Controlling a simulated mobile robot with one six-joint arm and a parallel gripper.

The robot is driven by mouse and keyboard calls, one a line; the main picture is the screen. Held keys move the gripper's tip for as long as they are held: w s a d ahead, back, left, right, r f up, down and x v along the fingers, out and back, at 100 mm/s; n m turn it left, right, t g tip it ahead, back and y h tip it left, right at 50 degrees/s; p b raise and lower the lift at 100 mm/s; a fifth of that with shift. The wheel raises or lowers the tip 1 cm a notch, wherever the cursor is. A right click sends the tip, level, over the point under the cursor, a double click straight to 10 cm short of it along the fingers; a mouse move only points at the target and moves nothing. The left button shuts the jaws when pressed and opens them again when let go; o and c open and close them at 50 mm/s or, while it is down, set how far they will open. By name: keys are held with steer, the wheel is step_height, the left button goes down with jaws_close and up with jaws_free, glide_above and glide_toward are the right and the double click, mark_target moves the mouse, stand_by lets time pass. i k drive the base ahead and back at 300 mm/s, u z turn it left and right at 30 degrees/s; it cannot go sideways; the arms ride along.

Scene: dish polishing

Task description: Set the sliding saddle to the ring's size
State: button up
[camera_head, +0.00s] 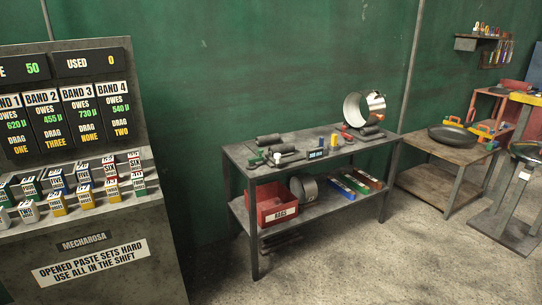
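A shiny metal ring or shallow drum (354,110) stands on edge at the right end of the grey workbench (290,165). It appears to rest on or beside dark cylindrical parts (370,131), but the contact is too small to make out. I cannot tell which part is the sliding saddle. A dull grey round piece (304,189) stands on the bench's lower shelf. My gripper is not in view.
A board of band figures with rows of small labelled tins (85,195) stands at left. The lower shelf holds a red bin (275,204) and coloured boxes (355,182). A dark pan (452,133) lies on the right-hand table (435,152). The concrete floor (370,255) in front is clear.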

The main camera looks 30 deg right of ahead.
mark_target(283, 153)
steer(key=z, duration=0.05)
steer(key=i, duration=1)
